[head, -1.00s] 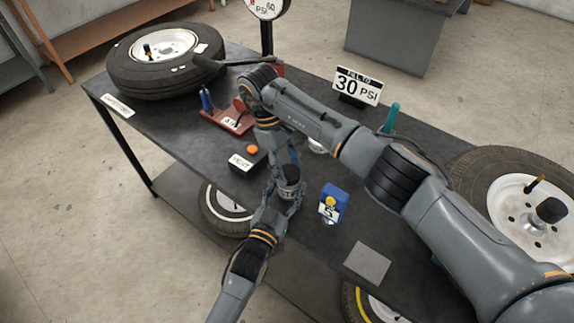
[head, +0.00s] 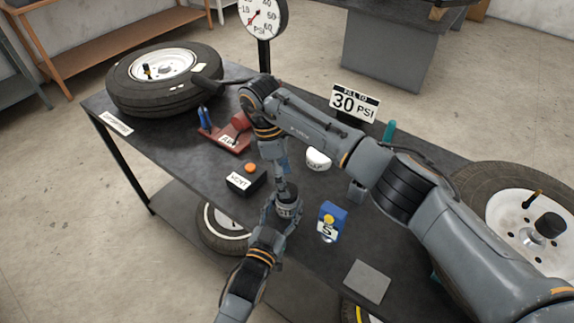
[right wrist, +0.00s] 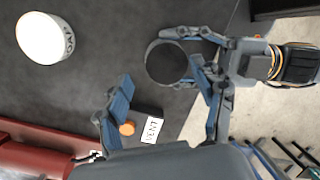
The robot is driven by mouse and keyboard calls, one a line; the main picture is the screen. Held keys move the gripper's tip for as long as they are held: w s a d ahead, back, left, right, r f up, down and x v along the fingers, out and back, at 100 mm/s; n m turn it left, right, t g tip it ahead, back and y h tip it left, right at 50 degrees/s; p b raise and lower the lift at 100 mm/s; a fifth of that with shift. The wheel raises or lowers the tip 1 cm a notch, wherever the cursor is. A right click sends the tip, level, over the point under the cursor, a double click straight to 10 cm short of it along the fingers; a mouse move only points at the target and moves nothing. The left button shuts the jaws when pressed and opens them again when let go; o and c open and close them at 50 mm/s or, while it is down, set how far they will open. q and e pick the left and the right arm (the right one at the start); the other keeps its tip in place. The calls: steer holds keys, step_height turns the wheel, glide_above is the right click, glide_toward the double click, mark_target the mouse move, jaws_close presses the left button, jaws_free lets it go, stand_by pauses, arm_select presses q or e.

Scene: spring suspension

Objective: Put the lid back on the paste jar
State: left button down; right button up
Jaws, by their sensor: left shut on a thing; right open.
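A dark round jar (head: 297,199) with a pale, partly hidden label is held low over the bench; I take it for the paste jar. In the right wrist view its dark flat top (right wrist: 166,63) shows; I cannot tell whether that is a lid or the contents. My left gripper (head: 284,212) is shut on it from the side, also seen in the right wrist view (right wrist: 184,57). My right gripper (right wrist: 162,75) is open and empty, its fingers apart above the jar. In the head view its fingers are largely hidden. I make out no separate lid.
A white tub (head: 318,160) marked SOAP stands behind, also in the right wrist view (right wrist: 43,38). A black VENT box (head: 246,179) with an orange button and a blue device (head: 333,217) flank the jar. A grey pad (head: 367,281) lies in front. A tyre (head: 165,78) lies far left.

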steer(key=n, duration=0.2)
steer(key=r+n, duration=0.1)
steer(key=n, duration=0.4)
steer(key=shift+w+r, duration=0.2)
steer(key=shift+w, duration=0.1)
steer(key=n, duration=0.4)
steer(key=shift+r+t+y, duration=0.3)
steer(key=shift+r+y, duration=0.05)
steer(key=shift+y, duration=0.05)
steer(key=n, duration=0.4)
steer(key=shift+r, duration=0.4)
steer(key=n, duration=0.4)
steer(key=shift+d+r+n, duration=0.1)
steer(key=shift+r+n, duration=0.25)
steer(key=shift+n, duration=0.05)
steer(key=n, duration=0.4)
steer(key=shift+s+r+y, duration=0.1)
steer(key=shift+r+y, duration=0.2)
steer(key=n, duration=0.4)
steer(key=shift+s+d+r+n+t, duration=0.1)
steer(key=shift+s+r+n+t, duration=0.1)
steer(key=shift+r+n+t, duration=0.1)
steer(key=n, duration=0.4)
steer(key=shift+s+d+r+y, duration=0.1)
steer(key=shift+s+r+y, duration=0.15)
steer(key=shift+r+y, duration=0.05)
steer(key=n, duration=0.5)
steer(key=shift+s+r+n, duration=0.3)
steer(key=shift+s+n, duration=0.1)
